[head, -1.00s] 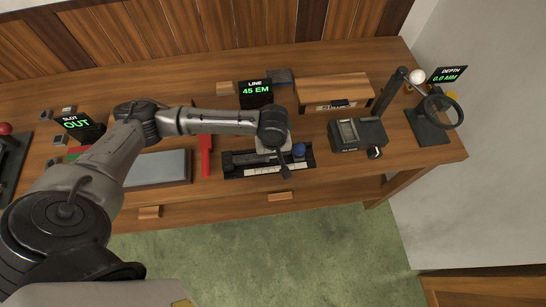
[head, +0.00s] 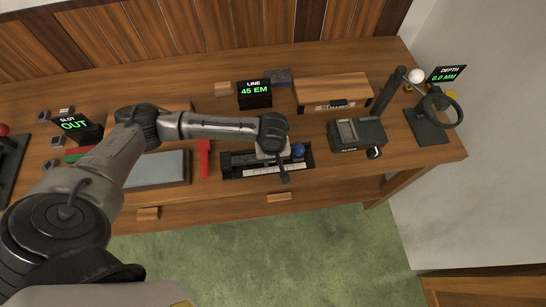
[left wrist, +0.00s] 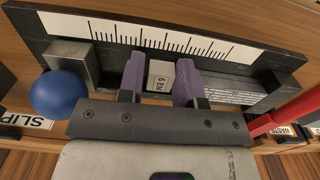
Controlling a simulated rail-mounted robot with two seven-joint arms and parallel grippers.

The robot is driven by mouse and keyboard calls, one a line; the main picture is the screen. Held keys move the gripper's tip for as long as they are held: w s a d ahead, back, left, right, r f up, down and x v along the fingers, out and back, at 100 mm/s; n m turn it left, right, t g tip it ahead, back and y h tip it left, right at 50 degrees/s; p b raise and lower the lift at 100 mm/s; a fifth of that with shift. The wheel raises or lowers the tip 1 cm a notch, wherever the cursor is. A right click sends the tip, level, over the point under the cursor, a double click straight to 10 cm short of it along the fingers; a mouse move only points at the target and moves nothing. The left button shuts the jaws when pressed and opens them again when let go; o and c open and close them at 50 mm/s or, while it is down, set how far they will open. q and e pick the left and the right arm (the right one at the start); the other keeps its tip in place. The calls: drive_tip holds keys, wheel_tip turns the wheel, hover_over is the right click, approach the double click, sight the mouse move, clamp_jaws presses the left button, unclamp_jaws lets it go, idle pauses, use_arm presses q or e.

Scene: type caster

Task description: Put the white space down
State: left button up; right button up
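The white space (left wrist: 160,78), a small white block marked 6 EM, sits between the two purple pads of my left gripper (left wrist: 165,75) in the left wrist view. The pads appear to touch both its sides. It is at the black composing tray (left wrist: 195,32), in front of the white ruler strip; whether it rests on the tray floor I cannot tell. In the head view my left gripper (head: 280,158) is over the tray (head: 232,172), and my wrist hides the block. My right gripper is not in view.
A blue ball knob (left wrist: 58,94) is left of the gripper, and grey strips (left wrist: 232,90) lie on its right in the tray. A red bar (head: 204,160) and grey slab (head: 158,168) lie further left. A LINE display (head: 254,95) reads 45 EM behind.

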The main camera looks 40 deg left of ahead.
use_arm(q)
drive_tip(key=shift+r, duration=0.3)
wheel_tip(320, 180, up, 12)
drive_tip(key=p, duration=0.3)
drive_tip(key=s+d+f+m+t+h, duration=0.2)
drive_tip(key=s+d+f+m+h, duration=0.1)
drive_tip(key=s+d+f+m, duration=0.7)
drive_tip(key=s+a+m+t+y, duration=0.1)
drive_tip(key=s+a, duration=0.4)
drive_tip(key=s, duration=0.6)
drive_tip(key=shift+a+f+m+t+y, duration=0.15)
drive_tip(key=shift+f+m+t+y, duration=0.25)
drive_tip(key=shift+m+y, duration=0.4)
